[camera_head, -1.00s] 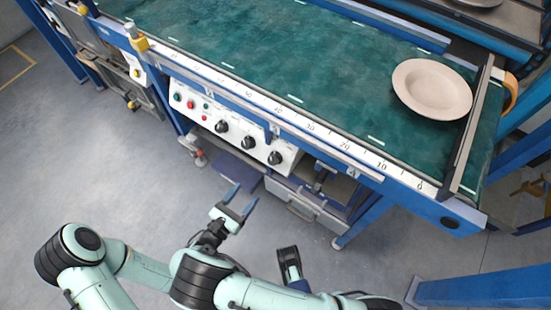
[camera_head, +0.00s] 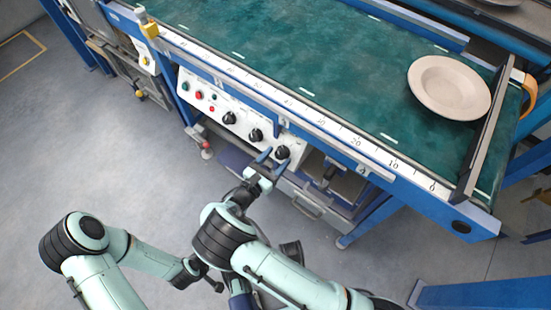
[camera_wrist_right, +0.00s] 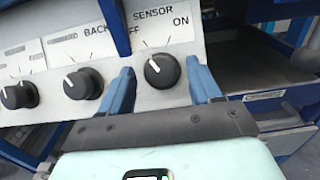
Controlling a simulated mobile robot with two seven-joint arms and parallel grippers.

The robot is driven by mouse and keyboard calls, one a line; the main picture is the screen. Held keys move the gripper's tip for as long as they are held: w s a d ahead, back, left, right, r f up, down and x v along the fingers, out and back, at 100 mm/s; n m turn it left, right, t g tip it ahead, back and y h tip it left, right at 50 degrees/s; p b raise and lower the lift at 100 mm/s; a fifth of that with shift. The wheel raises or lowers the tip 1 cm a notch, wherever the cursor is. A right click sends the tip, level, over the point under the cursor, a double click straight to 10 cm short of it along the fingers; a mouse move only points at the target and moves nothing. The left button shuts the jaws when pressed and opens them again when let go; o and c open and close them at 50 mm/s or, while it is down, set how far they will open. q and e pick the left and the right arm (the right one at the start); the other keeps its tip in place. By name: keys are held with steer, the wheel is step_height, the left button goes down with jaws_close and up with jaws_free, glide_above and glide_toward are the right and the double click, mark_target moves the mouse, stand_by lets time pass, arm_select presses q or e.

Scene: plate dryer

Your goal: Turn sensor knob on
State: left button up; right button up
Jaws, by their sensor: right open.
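The sensor knob (camera_wrist_right: 162,70) is black and round on a white panel, under the label SENSOR. Its white mark points up and left, toward OFF and away from ON. In the head view it is the rightmost knob (camera_head: 282,152) on the control panel. My right gripper (camera_head: 273,158) is open just in front of it. In the right wrist view the blue fingers of this gripper (camera_wrist_right: 163,83) stand on either side of the knob, with gaps showing. The left arm is at the lower left; its fingers are not clearly visible.
Other black knobs (camera_wrist_right: 84,83) sit left of the sensor knob. The panel (camera_head: 213,98) also has small coloured buttons. Above it is a green conveyor (camera_head: 300,60) with a plate (camera_head: 450,87). A drawer unit (camera_head: 315,203) stands below right.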

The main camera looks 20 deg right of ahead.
steer(key=c, duration=1)
